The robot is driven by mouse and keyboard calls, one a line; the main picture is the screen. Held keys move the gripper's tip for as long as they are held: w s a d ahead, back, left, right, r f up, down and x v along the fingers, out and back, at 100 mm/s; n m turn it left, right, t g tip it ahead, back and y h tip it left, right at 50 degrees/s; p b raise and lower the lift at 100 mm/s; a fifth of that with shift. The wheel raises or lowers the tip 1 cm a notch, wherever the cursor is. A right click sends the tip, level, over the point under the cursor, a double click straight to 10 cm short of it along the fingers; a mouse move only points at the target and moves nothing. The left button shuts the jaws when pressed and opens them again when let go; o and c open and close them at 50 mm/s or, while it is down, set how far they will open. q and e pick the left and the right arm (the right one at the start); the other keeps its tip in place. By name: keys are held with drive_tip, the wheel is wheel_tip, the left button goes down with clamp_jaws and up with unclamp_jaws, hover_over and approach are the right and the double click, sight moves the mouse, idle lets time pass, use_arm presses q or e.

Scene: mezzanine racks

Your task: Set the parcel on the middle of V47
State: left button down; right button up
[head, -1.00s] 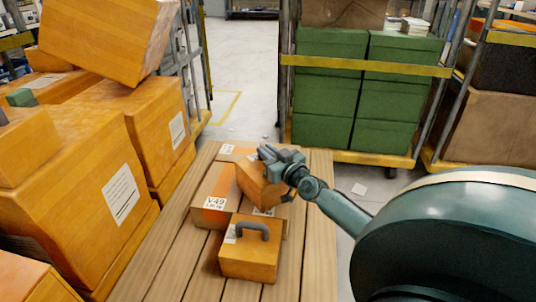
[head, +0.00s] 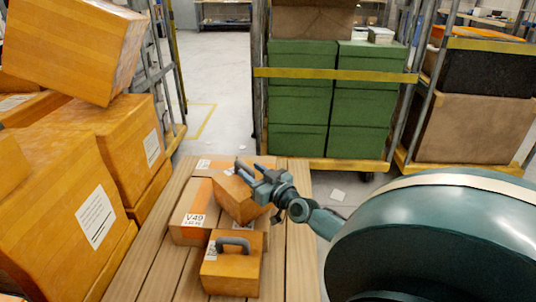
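The orange parcel (head: 236,203) lies turned at an angle among the boxes on the slatted wooden surface. My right gripper (head: 258,190) is at its right and upper side, fingers spread, one near its far edge and one off its right corner. The fingers look apart from it. A box labelled V49 (head: 187,224) is just left of the parcel. Behind is a box with a white label (head: 204,164) too small to read. Another label shows under the parcel's front edge, partly hidden; I cannot read V47 anywhere. My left gripper is not in view.
An orange case with a grey handle (head: 231,272) stands in front of the parcel. Large orange boxes (head: 70,205) are stacked at the left. Green boxes (head: 300,110) fill a cart behind. Bare slats (head: 155,265) lie left and right of the group.

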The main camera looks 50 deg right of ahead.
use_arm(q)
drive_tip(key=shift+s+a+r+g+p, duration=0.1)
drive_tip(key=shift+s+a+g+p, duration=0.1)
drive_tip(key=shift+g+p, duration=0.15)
use_arm(e)
drive_tip(key=s, duration=0.7)
drive_tip(key=shift+s+a, duration=0.3)
drive_tip(key=shift+a, duration=0.15)
drive_tip(key=s+a+f+n+g+y, duration=0.1)
drive_tip(key=s+a+f+n+y, duration=0.15)
drive_tip(key=a, duration=0.85)
drive_tip(key=s+a+f+n+g+y, duration=0.2)
drive_tip(key=s+a+y, duration=0.15)
drive_tip(key=a, duration=0.75)
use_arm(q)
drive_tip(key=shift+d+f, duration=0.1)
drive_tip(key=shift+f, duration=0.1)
use_arm(e)
drive_tip(key=s+a+r+n, duration=0.1)
drive_tip(key=s+a+r, duration=0.1)
drive_tip(key=a, duration=0.4)
drive_tip(key=s+a+r+n+g+y, duration=0.1)
drive_tip(key=s+a+r, duration=0.1)
drive_tip(key=s+a, duration=0.2)
drive_tip(key=shift+a+r, duration=0.25)
drive_tip(key=shift+a, duration=0.65)
